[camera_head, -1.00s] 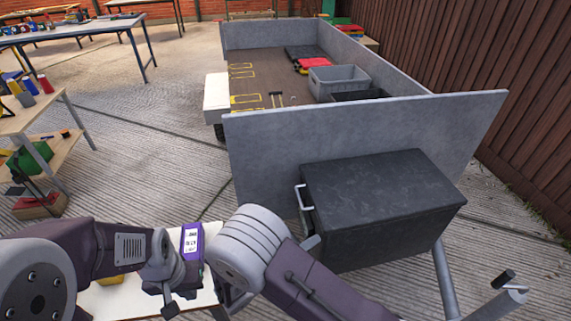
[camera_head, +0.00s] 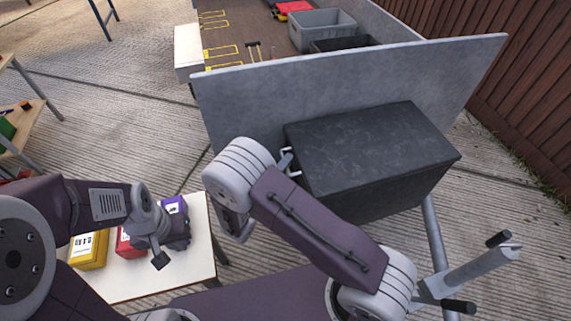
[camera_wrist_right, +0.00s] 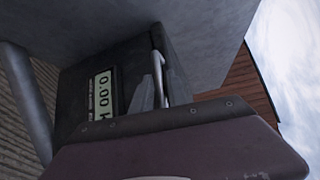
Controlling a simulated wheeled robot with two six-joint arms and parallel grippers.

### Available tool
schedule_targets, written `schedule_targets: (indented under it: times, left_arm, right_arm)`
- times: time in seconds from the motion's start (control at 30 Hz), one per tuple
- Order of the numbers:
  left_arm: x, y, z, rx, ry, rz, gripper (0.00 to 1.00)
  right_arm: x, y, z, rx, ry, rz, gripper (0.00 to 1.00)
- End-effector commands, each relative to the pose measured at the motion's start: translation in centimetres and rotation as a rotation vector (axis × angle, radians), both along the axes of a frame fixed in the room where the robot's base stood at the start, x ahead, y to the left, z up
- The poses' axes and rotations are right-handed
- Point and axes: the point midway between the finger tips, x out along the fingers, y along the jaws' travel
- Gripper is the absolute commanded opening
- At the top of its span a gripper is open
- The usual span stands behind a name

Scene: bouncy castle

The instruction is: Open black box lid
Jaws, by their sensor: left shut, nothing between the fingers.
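The black box (camera_head: 372,150) is fixed at the near grey wall of the trailer, with its lid closed. In the head view my right arm largely hides that gripper. My left gripper (camera_head: 160,261) is shut and empty above the white table.
The white table (camera_head: 150,285) holds a yellow box (camera_head: 88,250), a red box (camera_head: 128,243) and a purple box (camera_head: 175,206). The trailer wall (camera_head: 240,100) rises behind the black box. A wooden fence (camera_head: 535,110) stands at the right. A jockey handle (camera_head: 480,270) is at lower right.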

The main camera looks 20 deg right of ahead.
Motion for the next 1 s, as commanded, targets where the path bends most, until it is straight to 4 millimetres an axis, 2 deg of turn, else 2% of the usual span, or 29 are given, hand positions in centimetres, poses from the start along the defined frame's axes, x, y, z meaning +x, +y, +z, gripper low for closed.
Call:
schedule_targets:
  times: [0.27, 0.33, 1.0]
  left_arm:
    - [0.0, 0.0, -0.02, 0.0, 0.0, 0.0, 0.0]
    - [0.0, 0.0, -0.02, 0.0, 0.0, 0.0, 0.0]
    - [0.0, 0.0, -0.03, 0.0, 0.0, 0.0, 0.0]
  right_arm:
    - [0.24, -0.21, -0.01, 0.001, -0.001, 0.0, 0.19]
    - [0.23, -0.21, -0.01, 0.001, -0.001, 0.0, 0.0]
    - [0.19, -0.2, -0.06, 0.001, 0.001, -0.001, 0.0]
